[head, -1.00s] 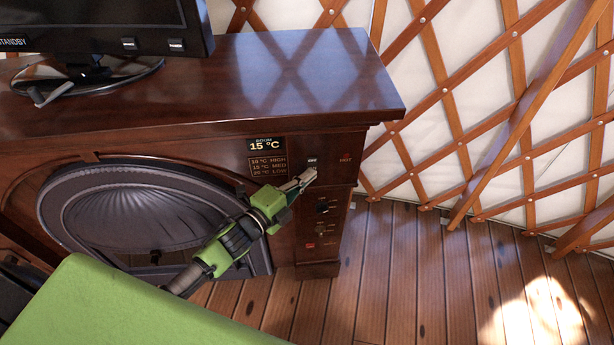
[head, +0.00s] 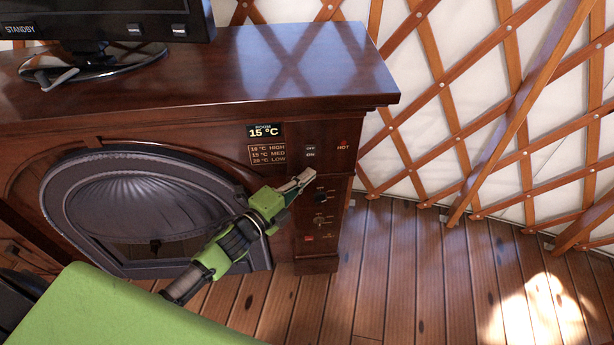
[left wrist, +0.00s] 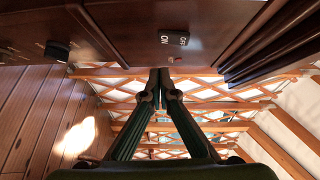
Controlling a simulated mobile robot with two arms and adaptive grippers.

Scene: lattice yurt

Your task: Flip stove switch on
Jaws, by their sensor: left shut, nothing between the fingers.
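The stove switch (head: 310,151) is a small dark rocker with OFF and ON marks, on the upper right of the wooden stove front (head: 225,131). It also shows in the left wrist view (left wrist: 173,38), above the fingertips. I cannot tell clearly which side is pressed. My left gripper (head: 306,176) is shut and empty, its tips just below the switch and apart from it in the picture. In the left wrist view its fingers (left wrist: 159,75) meet below the switch. My right gripper is not in view.
A room display (head: 264,131) reads 15 °C, above a HIGH/MED/LOW list (head: 267,154). A HOT label (head: 343,147) is right of the switch. Dark knobs (head: 320,197) sit below. A monitor (head: 110,20) reading STANDBY stands on top. The plank floor (head: 410,260) to the right is clear.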

